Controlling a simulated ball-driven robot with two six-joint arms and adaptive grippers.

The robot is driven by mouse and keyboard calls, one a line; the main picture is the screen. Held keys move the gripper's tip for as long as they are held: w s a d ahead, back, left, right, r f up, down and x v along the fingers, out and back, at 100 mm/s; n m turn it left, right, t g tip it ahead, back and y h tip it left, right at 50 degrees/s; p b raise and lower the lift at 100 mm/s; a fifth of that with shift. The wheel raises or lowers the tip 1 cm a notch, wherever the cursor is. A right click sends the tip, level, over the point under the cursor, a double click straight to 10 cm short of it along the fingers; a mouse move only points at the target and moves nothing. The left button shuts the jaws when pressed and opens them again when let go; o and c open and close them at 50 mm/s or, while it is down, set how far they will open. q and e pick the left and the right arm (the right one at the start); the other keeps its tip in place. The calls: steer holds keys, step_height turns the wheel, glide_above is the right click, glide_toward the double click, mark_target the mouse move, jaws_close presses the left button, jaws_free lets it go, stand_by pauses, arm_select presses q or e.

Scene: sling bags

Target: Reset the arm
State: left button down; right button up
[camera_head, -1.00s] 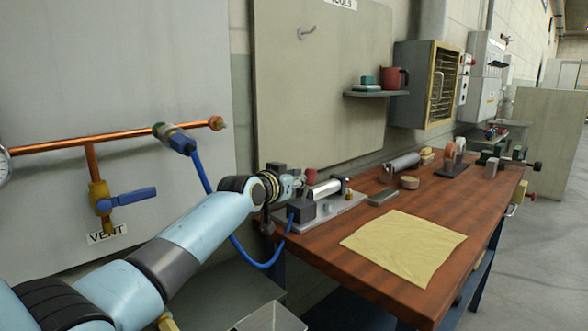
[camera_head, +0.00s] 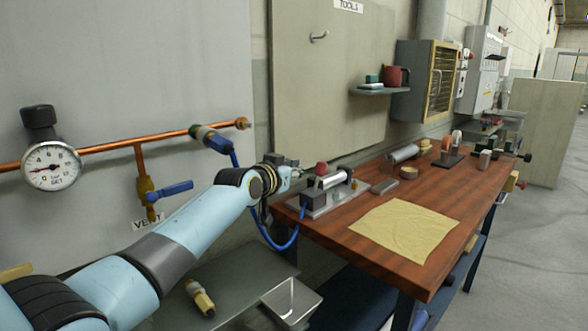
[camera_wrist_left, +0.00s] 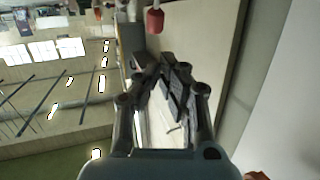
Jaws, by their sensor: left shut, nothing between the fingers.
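My left arm comes in from the left in the head view, pale blue with dark joints. My left gripper (camera_head: 294,172) is at its far end, small in the picture, just left of the red knob (camera_head: 321,168) above the bench fixture (camera_head: 328,194). The left wrist view shows its dark fingers (camera_wrist_left: 172,76) shut, with nothing held between them. A red object (camera_wrist_left: 155,21) appears beyond the fingertips there. I cannot tell whether the gripper touches the fixture. My right gripper is not in view.
The wooden bench (camera_head: 325,232) holds a yellow cloth (camera_head: 405,230) and several tools. A blue hose (camera_head: 268,238) hangs by the arm. A copper pipe (camera_head: 105,147) with a gauge (camera_head: 51,166) and blue-handled valve (camera_head: 170,190) runs along the wall. A metal tray (camera_head: 291,302) sits low in front.

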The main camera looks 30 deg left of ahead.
arm_select(q)
steer(key=s+d+f+g, duration=0.2)
steer(key=s+f, duration=0.2)
steer(key=s, duration=0.3)
steer(key=s+d+f+m+g, duration=0.15)
steer(key=s+f, duration=0.25)
steer(key=s, duration=0.4)
steer(key=s+d+f+g, duration=0.2)
steer(key=s+f+g, duration=0.15)
steer(key=s, duration=0.35)
steer(key=s+n+g+y, duration=0.1)
steer(key=s+g, duration=0.4)
steer(key=s, duration=2)
step_height(320, 180, down, 28)
steer(key=s+a+g+b, duration=0.2)
steer(key=a+b, duration=0.1)
steer(key=b, duration=0.1)
steer(key=s+a+f+b, duration=0.1)
steer(key=s+f+b, duration=0.2)
steer(key=s+f, duration=1.6)
steer(key=shift+f+n+g, duration=0.4)
steer(key=shift+f+n, duration=0.05)
steer(key=shift+f, duration=0.35)
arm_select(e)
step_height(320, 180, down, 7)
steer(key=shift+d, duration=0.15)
